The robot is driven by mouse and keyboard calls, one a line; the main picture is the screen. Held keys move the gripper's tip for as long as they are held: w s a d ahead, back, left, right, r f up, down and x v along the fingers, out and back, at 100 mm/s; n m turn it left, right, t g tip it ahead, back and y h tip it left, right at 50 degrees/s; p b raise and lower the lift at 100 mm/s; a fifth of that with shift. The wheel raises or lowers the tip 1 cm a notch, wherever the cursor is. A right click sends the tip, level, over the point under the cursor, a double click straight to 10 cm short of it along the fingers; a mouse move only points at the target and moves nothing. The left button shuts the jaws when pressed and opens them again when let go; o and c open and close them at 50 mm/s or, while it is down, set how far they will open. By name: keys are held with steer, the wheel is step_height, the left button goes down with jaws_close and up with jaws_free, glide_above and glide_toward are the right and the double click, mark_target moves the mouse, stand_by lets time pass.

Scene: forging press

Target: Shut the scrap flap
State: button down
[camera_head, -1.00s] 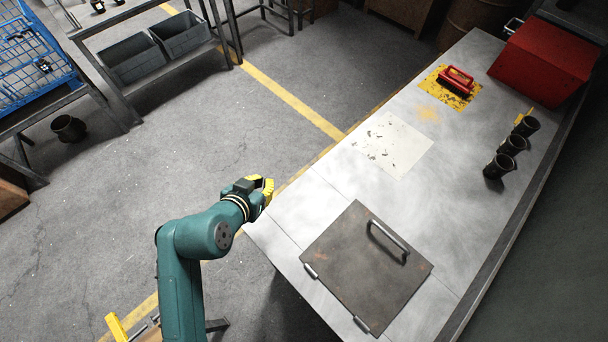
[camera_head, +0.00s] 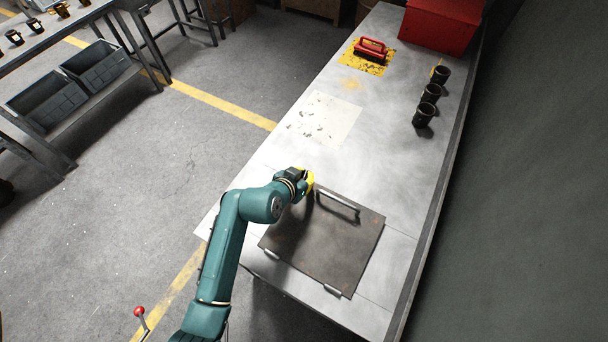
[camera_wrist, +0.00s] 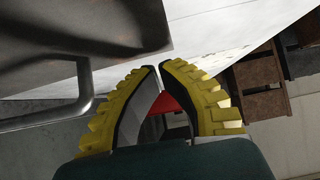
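The scrap flap (camera_head: 330,245) is a dark, square metal plate on the light metal bench. It looks about flat; I cannot tell whether its far edge stands slightly raised. Two small hinges (camera_head: 332,290) show along its near edge, and a bar handle (camera_head: 338,202) is near its far edge. In the wrist view the flap (camera_wrist: 70,25) fills the upper left, with the handle (camera_wrist: 85,95) left of the fingers. My gripper (camera_head: 310,182) is beside the flap's far left corner, apart from the handle. Its yellow fingertips (camera_wrist: 158,66) are almost together, with nothing held between them.
Several dark cups (camera_head: 429,93) stand along the bench's right side. The pale bench top (camera_head: 325,115) beyond the flap is mostly clear. A wall is on the right.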

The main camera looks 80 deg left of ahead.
steer(key=shift+w+a+f+b, duration=0.15)
steer(key=shift+f+b, duration=0.6)
steer(key=shift+f, duration=0.8)
steer(key=shift+r, duration=0.1)
step_height(320, 180, up, 5)
steer(key=p, duration=0.5)
steer(key=p+v, duration=0.1)
steer(key=v, duration=0.8)
steer(key=shift+r, duration=0.25)
